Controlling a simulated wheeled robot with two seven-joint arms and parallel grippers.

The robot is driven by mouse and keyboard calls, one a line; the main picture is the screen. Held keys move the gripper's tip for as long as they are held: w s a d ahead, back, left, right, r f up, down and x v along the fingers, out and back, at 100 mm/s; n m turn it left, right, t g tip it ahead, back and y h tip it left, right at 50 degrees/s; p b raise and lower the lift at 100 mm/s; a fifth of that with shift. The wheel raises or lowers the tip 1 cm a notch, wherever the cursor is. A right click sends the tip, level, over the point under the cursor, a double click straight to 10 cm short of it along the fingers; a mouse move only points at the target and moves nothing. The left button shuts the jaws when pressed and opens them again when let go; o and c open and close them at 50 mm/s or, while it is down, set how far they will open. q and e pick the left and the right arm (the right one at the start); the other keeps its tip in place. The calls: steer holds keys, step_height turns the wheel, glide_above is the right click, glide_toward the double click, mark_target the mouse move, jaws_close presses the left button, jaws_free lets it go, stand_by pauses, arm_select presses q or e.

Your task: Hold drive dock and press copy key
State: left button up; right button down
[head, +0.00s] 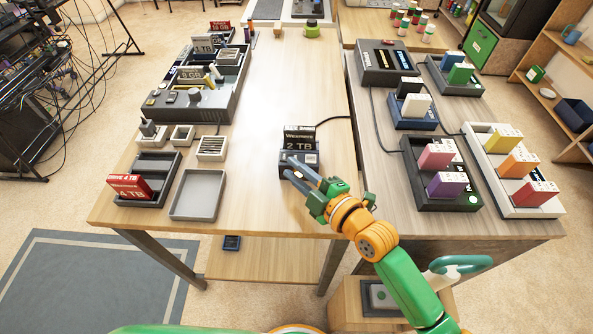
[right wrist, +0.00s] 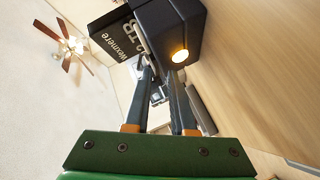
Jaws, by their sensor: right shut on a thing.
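The dark drive dock (head: 311,172) stands near the front edge of the middle table, with a black drive marked Wexmere 2 TB (head: 300,144) and another dark drive behind it. My right gripper (head: 291,167) reaches in from the lower right and is shut on the dock's near side. In the right wrist view, its fingers (right wrist: 160,72) meet the dark dock body (right wrist: 189,24) beside a glowing orange round spot (right wrist: 180,56). I cannot tell whether this spot is the copy key or a light. My left gripper is not in view.
A red 4 TB drive (head: 130,187) sits in a dark holder at left, beside an empty grey tray (head: 198,194). A large grey unit (head: 193,104) with drives is behind. Docks with coloured drives (head: 438,155) fill the right table.

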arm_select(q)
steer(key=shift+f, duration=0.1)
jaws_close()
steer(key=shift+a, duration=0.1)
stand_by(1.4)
